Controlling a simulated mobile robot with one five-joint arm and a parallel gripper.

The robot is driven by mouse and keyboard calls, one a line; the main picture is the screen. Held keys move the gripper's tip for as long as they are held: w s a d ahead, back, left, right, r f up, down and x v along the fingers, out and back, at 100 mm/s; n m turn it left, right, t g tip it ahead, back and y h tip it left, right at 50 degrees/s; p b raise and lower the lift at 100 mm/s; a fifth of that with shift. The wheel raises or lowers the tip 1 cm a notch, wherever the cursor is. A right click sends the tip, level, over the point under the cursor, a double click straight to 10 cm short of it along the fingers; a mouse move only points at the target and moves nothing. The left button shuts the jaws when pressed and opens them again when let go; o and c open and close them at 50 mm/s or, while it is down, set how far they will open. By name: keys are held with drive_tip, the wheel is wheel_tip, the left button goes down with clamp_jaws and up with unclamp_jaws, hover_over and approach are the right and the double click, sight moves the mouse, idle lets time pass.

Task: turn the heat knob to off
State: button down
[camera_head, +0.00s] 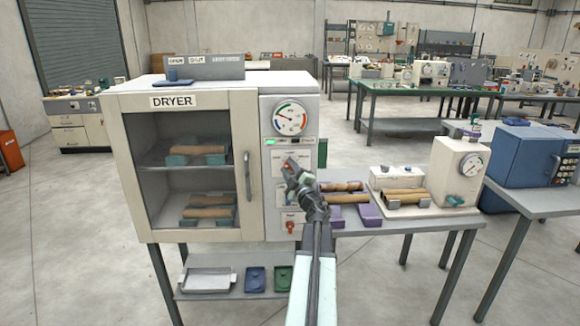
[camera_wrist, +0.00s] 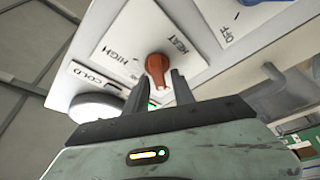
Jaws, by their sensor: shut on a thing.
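The heat knob (camera_wrist: 157,66) is an orange-red knob on a white plate. In the wrist view the plate reads HEAT and HIGH, and the image is rotated. My gripper (camera_wrist: 161,88) has one dark finger on each side of the knob's lower end and is shut on it. In the head view my gripper (camera_head: 293,168) reaches the control panel on the right of the white dryer (camera_head: 180,236). The knob's exact setting is hard to read.
A round gauge (camera_head: 290,117) sits above the knob, and a red knob (camera_head: 291,227) sits below. The dryer door (camera_head: 247,175) is closed, with rolls on racks inside. A table (camera_head: 410,223) with more rolls and a white machine (camera_head: 456,165) stands close on the right.

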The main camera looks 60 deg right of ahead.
drive_tip(key=shift+n, duration=0.3)
drive_tip(key=c, duration=1.4)
unclamp_jaws()
drive_tip(key=shift+f, duration=0.1)
drive_tip(key=b+v, duration=0.1)
drive_tip(key=v, duration=0.6)
drive_tip(key=shift+s+a, duration=0.2)
drive_tip(key=shift+s, duration=0.15)
